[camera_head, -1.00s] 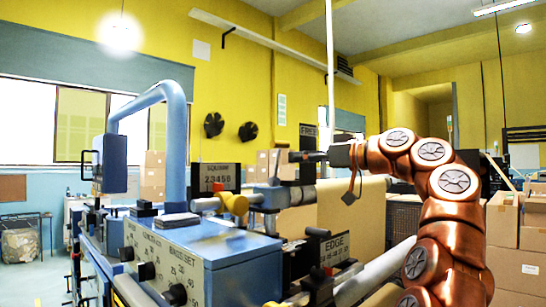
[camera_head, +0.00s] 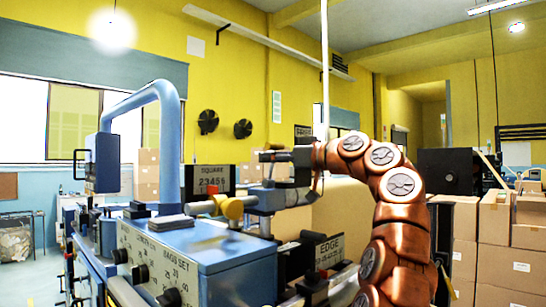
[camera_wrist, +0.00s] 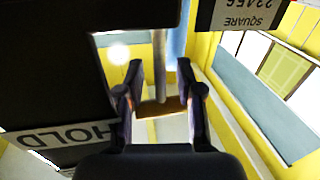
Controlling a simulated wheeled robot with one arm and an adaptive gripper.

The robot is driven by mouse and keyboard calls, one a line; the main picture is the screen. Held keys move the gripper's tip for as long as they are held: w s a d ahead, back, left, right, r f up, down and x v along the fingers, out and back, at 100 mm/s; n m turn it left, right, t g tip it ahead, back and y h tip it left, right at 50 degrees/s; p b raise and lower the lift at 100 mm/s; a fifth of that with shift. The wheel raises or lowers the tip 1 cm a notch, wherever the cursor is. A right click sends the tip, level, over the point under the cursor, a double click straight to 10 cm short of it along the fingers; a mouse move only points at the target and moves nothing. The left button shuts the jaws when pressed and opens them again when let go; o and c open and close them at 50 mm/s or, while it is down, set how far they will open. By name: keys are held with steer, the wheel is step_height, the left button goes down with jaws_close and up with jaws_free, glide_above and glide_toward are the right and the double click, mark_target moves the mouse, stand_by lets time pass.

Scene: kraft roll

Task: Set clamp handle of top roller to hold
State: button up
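My gripper (camera_head: 266,154) reaches left above the machine's top roller parts. In the wrist view its two dark fingers (camera_wrist: 160,92) stand apart, with a grey rod (camera_wrist: 160,62) and a brown block (camera_wrist: 160,108) showing between them. I cannot tell whether the rod is the clamp handle or whether the fingers touch it. A HOLD label (camera_wrist: 75,138) on a dark plate shows at the lower left of the wrist view.
A SQUARE sign (camera_head: 212,178) stands just left of my gripper; it also shows in the wrist view (camera_wrist: 250,14). An EDGE sign (camera_head: 329,250) is lower right. The blue machine housing (camera_head: 215,262) and a curved blue pipe (camera_head: 174,150) are to the left. Boxes (camera_head: 506,258) stand at right.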

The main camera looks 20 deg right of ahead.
steer(key=shift+c, duration=0.2)
jaws_close()
stand_by(0.5)
